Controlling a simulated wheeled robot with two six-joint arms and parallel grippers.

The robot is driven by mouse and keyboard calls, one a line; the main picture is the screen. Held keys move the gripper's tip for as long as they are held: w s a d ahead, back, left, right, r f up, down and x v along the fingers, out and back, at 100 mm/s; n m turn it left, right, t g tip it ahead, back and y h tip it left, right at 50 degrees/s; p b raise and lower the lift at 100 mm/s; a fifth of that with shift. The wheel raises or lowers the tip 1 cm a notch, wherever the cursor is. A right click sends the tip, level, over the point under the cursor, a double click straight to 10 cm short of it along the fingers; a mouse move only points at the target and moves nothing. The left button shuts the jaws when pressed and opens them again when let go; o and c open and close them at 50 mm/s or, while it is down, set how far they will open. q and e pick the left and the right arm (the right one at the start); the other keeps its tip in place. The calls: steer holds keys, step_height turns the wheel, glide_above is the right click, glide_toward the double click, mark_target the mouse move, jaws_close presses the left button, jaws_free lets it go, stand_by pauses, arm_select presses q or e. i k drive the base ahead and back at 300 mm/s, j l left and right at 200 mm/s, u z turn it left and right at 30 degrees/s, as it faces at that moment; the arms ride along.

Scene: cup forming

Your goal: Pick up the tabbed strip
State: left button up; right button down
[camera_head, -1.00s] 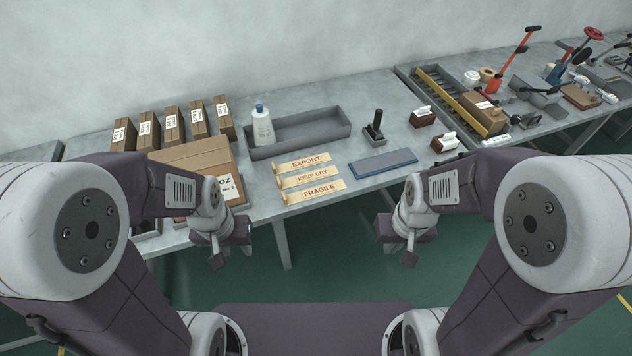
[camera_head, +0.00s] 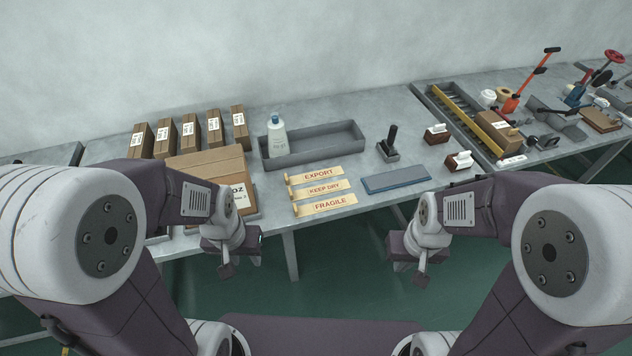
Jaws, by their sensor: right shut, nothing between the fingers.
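Three cream strips with red lettering lie on the grey table, one behind another. The back one is the EXPORT strip (camera_head: 316,175), the middle one the KEEP DRY strip (camera_head: 322,190), the front one the FRAGILE strip (camera_head: 327,205). Each has a raised, curled tab at its left end. I cannot tell which one is the tabbed strip meant. My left gripper (camera_head: 226,271) hangs in front of the table edge, left of the strips and apart from them; its jaws are too small to read. My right gripper (camera_head: 421,281) hangs off the front edge, right of the strips, shut and empty.
A blue-grey pad (camera_head: 396,180) lies right of the strips. Behind them is a grey tray (camera_head: 340,146) with a white bottle (camera_head: 277,138). A large carton (camera_head: 207,164) and several small boxes stand left. A black-handled stamp (camera_head: 389,143) stands at the back right.

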mark_target(294, 180)
steer(key=i+u, duration=0.25)
steer(key=u, duration=0.15)
steer(key=i+l+u, duration=0.1)
steer(key=i+u, duration=0.15)
steer(key=u, duration=0.2)
steer(key=i+l+u, duration=0.2)
steer(key=u, duration=0.2)
steer(key=i+l+u, duration=0.25)
steer(key=u, duration=0.2)
